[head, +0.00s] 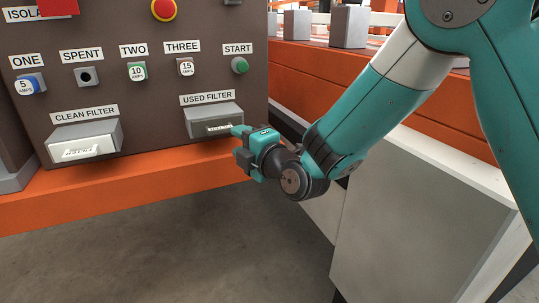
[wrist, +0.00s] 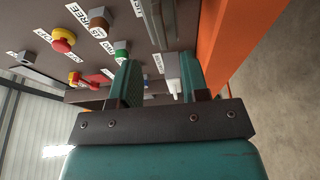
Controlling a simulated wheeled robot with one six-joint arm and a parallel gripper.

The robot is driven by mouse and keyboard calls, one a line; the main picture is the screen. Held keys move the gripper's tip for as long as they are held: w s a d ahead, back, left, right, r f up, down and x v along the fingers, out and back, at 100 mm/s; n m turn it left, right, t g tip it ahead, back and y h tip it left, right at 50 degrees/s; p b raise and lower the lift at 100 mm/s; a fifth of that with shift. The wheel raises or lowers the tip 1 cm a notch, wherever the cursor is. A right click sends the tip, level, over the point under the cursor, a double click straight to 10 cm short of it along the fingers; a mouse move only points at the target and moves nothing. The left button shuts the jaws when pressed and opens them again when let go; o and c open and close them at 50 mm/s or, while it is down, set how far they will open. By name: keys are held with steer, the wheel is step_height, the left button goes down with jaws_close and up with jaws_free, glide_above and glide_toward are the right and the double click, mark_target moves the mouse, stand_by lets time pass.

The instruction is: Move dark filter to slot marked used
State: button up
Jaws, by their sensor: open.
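The slot marked used filter (head: 212,113) is a grey hooded box low on the right of the brown panel. A small grey-toned piece with a pale ribbed face (head: 219,127) shows in its mouth; I cannot tell for sure whether it is the dark filter. My gripper (head: 238,131) is open just in front of that mouth, at its right end. In the wrist view the two fingers (wrist: 160,80) stand apart, with the grey housing (wrist: 171,66) beyond them. Contact with the piece cannot be made out. The slot marked clean filter (head: 88,133) holds a white ribbed filter (head: 82,151).
The panel carries a red emergency button (head: 164,9), a spent hole (head: 87,76), a blue fuse (head: 32,84), a green fuse (head: 137,71) and a start button (head: 239,65). An orange beam (head: 120,180) runs below. A pale cabinet (head: 415,225) stands right; floor in front is clear.

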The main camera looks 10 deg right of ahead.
steer(key=b+v, duration=0.4)
steer(key=v, duration=0.6)
steer(key=shift+s+b, duration=0.15)
steer(key=shift+b, duration=0.25)
steer(key=shift+d, duration=0.1)
steer(key=s+d+r+m+g+h+p, duration=0.2)
steer(key=s+d+r+m+g+p, duration=0.1)
steer(key=s+m+g+p, duration=0.4)
steer(key=s+d+r+m+g+h+p, duration=0.25)
steer(key=s+m, duration=0.25)
steer(key=s, duration=0.3)
steer(key=s+d+r+m+g+h+p, duration=0.1)
steer(key=s+d+r+m+g+p, duration=0.25)
steer(key=s+m+g+p, duration=0.35)
step_height(320, 180, up, 37)
steer(key=a+n+t+p, duration=0.1)
steer(key=p, duration=3.4)
steer(key=shift+s+a+r, duration=0.15)
steer(key=shift+s+a, duration=0.05)
steer(key=shift+s, duration=0.2)
